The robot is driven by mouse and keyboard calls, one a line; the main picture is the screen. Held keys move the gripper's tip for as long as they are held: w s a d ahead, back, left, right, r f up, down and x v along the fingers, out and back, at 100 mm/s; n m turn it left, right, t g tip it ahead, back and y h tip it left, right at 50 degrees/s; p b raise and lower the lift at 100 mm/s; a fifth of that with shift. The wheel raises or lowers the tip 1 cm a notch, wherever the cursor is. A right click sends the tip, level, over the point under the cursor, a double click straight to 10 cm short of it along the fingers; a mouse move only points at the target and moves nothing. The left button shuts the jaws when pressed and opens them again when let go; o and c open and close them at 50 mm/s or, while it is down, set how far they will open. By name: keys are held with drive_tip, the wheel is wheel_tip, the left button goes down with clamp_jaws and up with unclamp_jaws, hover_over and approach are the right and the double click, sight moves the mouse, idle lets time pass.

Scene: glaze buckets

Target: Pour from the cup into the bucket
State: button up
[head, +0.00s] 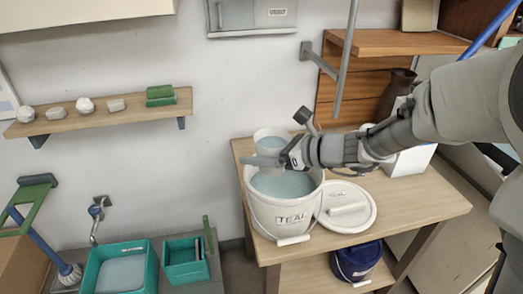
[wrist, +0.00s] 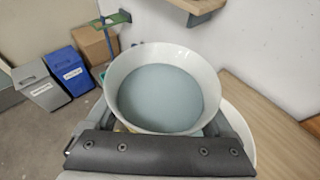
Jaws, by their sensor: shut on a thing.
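The cup (head: 271,134) is pale and wide-mouthed, and looks about upright above the back part of the bucket. In the wrist view the cup (wrist: 205,68) holds grey-blue liquid, with a pale rim showing all round. My gripper (head: 277,160) is shut on the cup, with a grey finger on either side of it. The white bucket (head: 272,217), labelled TEAL, stands open on the wooden table with blue-grey glaze (head: 284,184) inside. No stream of liquid shows. The cup's lower part is partly hidden by my gripper.
A white lid (head: 361,215) lies right of the bucket on the table (head: 430,196). A dark blue bucket (head: 357,262) stands on the shelf below. Teal trays (head: 153,270) stand lower left. A wall shelf (head: 105,117) and a wooden shelf (head: 395,43) are behind.

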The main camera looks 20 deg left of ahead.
drive_tip(key=shift+a+f, duration=0.1)
drive_tip(key=shift+a, duration=0.2)
drive_tip(key=f+m+g+p, duration=0.1)
drive_tip(key=p, duration=0.1)
drive_tip(key=s+f+m+g+p, duration=0.1)
drive_tip(key=f+p, duration=0.1)
drive_tip(key=shift+s+a+f+m+y, duration=0.1)
drive_tip(key=shift+s+a+m+y, duration=0.05)
drive_tip(key=shift+m+y, duration=0.25)
drive_tip(key=shift+f, duration=0.3)
idle(0.6)
